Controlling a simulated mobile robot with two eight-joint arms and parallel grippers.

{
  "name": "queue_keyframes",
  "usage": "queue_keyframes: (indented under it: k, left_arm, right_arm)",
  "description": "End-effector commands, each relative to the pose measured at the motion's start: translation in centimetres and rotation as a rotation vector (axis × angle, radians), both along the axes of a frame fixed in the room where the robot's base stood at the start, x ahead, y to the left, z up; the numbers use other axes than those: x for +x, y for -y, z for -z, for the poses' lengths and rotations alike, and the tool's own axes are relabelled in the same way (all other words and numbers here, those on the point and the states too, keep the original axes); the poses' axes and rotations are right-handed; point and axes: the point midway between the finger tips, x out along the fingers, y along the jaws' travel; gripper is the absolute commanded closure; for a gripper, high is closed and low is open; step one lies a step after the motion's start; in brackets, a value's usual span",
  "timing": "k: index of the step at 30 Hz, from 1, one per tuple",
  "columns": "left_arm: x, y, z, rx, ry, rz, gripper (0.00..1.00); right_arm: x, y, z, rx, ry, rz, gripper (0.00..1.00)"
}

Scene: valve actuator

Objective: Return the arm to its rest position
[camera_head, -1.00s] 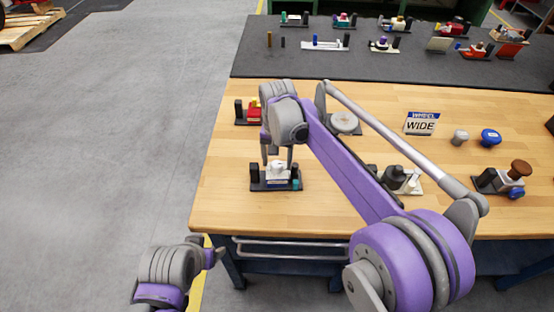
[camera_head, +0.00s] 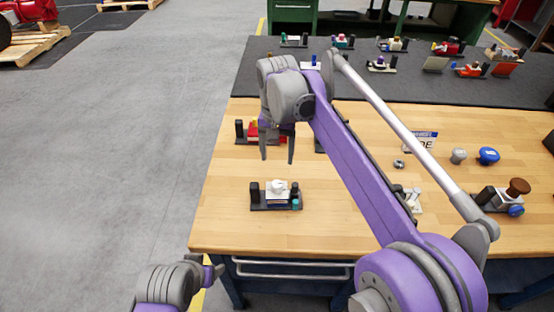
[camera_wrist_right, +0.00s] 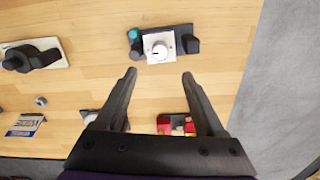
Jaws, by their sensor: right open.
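My right gripper (camera_head: 278,145) is open and empty, with its two dark fingers pointing down above the wooden bench. The same fingers show apart in the right wrist view (camera_wrist_right: 158,75). A small valve unit (camera_head: 276,196) with a white knob, black base and teal part stands on the bench near its front left, below and in front of the gripper, not touched. It also shows in the right wrist view (camera_wrist_right: 160,46), beyond the fingertips. My left arm shows at the bottom left of the head view, its fingers largely unclear at the small dark end (camera_head: 213,271).
The wooden bench (camera_head: 225,220) carries a red and yellow unit (camera_head: 257,132) behind the gripper, a blue knob (camera_head: 488,155), a grey knob (camera_head: 458,156) and a brown-knobbed unit (camera_head: 517,188). A sign (camera_head: 427,139) is partly behind my right arm. More units stand on the dark mat (camera_head: 245,80).

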Motion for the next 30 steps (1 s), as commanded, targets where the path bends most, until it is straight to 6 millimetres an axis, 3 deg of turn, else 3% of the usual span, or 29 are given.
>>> queue_keyframes:
  k: [13, 17, 23, 30]
  left_arm:
    - [0.0, 0.0, 0.0, 0.0, 0.0, 0.0, 0.3]
    - [0.0, 0.0, 0.0, 0.0, 0.0, 0.0, 0.3]
    - [0.0, 0.0, 0.0, 0.0, 0.0, 0.0, 0.3]
    - [0.0, 0.0, 0.0, 0.0, 0.0, 0.0, 0.3]
  right_arm:
    - [0.0, 0.0, 0.0, 0.0, 0.0, 0.0, 0.29]
    - [-0.6, 1.1, -0.1, 0.006, 0.016, -0.003, 0.29]
    - [-4.3, 6.3, 0.2, 0.029, 0.108, -0.029, 0.29]
    - [-11.8, 12.9, 3.2, 0.034, 0.256, -0.075, 0.29]
